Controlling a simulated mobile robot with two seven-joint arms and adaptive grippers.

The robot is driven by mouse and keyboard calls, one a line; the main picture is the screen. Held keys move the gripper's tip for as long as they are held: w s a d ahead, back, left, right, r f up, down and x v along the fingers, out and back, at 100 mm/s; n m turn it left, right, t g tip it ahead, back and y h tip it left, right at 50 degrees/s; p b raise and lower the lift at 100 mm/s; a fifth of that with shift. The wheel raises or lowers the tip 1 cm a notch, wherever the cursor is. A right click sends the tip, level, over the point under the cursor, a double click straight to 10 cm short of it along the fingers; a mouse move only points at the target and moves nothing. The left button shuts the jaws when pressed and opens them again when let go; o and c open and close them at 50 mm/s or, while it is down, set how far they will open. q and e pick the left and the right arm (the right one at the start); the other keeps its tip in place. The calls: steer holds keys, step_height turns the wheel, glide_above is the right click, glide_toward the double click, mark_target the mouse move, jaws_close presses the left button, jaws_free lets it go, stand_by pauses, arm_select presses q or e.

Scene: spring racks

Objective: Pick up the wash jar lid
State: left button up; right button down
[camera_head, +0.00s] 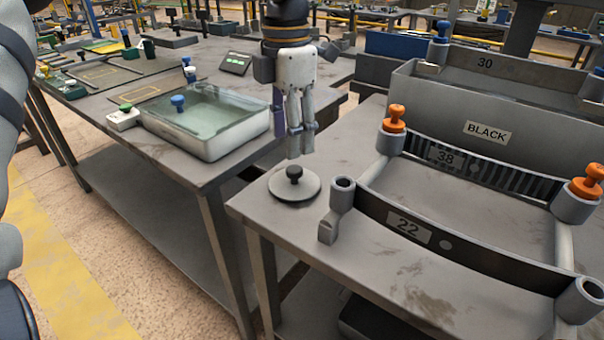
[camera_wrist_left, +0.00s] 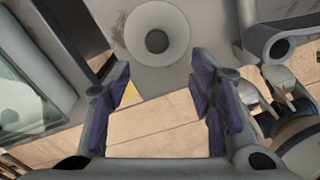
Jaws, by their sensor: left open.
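The wash jar lid (camera_head: 296,187) is a round grey disc with a dark knob. It lies flat near the left edge of the right-hand table. My left gripper (camera_head: 297,148) points down above the lid, with its fingers open and apart from the knob. In the left wrist view the lid (camera_wrist_left: 157,40) shows beyond the two purple-padded fingertips (camera_wrist_left: 162,82), towards the top and not between the pads. Nothing is held.
A glass-walled basin (camera_head: 205,140) with a blue-knobbed item stands on the left-hand table. A rack (camera_head: 470,245) marked 22 and 38, with orange knobs, stands right of the lid. Behind it is a grey bin labelled BLACK (camera_head: 440,95). A gap separates the two tables.

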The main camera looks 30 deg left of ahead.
mark_target(294, 168)
arm_select(q)
steer(key=f, duration=0.5)
steer(key=w+f, duration=0.1)
steer(key=f, duration=0.2)
steer(key=shift+f, duration=0.2)
jaws_close()
